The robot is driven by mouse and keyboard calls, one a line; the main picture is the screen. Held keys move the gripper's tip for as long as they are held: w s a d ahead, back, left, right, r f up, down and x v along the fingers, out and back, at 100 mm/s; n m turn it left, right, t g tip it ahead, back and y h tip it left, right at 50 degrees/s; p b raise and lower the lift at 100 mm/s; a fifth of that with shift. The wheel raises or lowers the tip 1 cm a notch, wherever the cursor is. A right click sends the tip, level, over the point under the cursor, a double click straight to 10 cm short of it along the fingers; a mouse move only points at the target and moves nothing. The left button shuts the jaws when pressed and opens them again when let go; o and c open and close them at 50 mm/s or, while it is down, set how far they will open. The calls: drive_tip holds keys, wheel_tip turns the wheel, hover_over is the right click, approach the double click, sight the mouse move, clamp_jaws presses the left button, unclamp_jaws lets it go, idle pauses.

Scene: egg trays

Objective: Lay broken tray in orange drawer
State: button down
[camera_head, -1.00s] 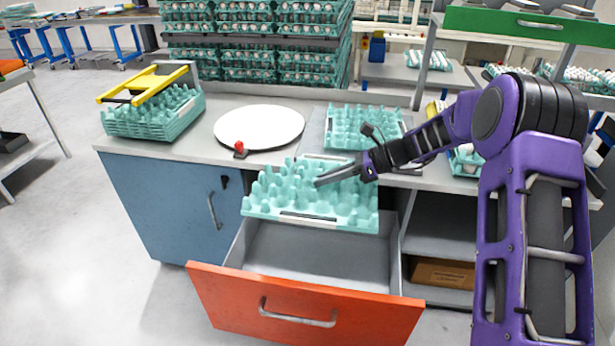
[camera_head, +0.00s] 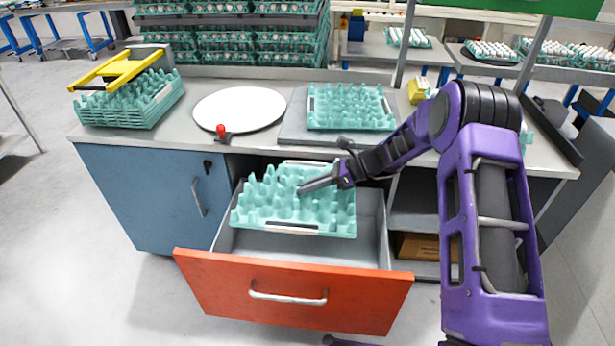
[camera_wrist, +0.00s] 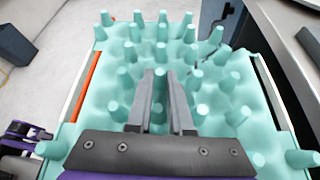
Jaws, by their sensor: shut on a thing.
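The teal egg tray (camera_head: 262,213) hangs level in my gripper (camera_head: 303,188), over and partly within the open orange drawer (camera_head: 290,291). My gripper is shut on one of the tray's pegs near its middle. In the wrist view the tray (camera_wrist: 118,85) fills most of the picture, with my gripper (camera_wrist: 160,75) shut around a peg. The tray's front edge is above the grey drawer floor; whether its back part touches the drawer I cannot tell. No break in the tray is clear to see.
Another teal tray (camera_head: 350,108) lies on a grey plate on the counter. A white round disc (camera_head: 239,108) and a red button (camera_head: 221,131) are to its left. Stacked teal trays with a yellow frame (camera_head: 118,70) stand at the far left. A blue cabinet door (camera_head: 150,200) is beside the drawer.

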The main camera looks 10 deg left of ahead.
wheel_tip(320, 180, down, 34)
drive_tip(key=b, duration=0.9)
drive_tip(key=shift+f, duration=0.1)
drive_tip(key=shift+f, duration=0.25)
idle(0.4)
drive_tip(key=shift+f, duration=0.5)
drive_tip(key=shift+f, duration=0.15)
drive_tip(key=c, duration=0.7)
unclamp_jaws()
drive_tip(key=shift+c, duration=0.2)
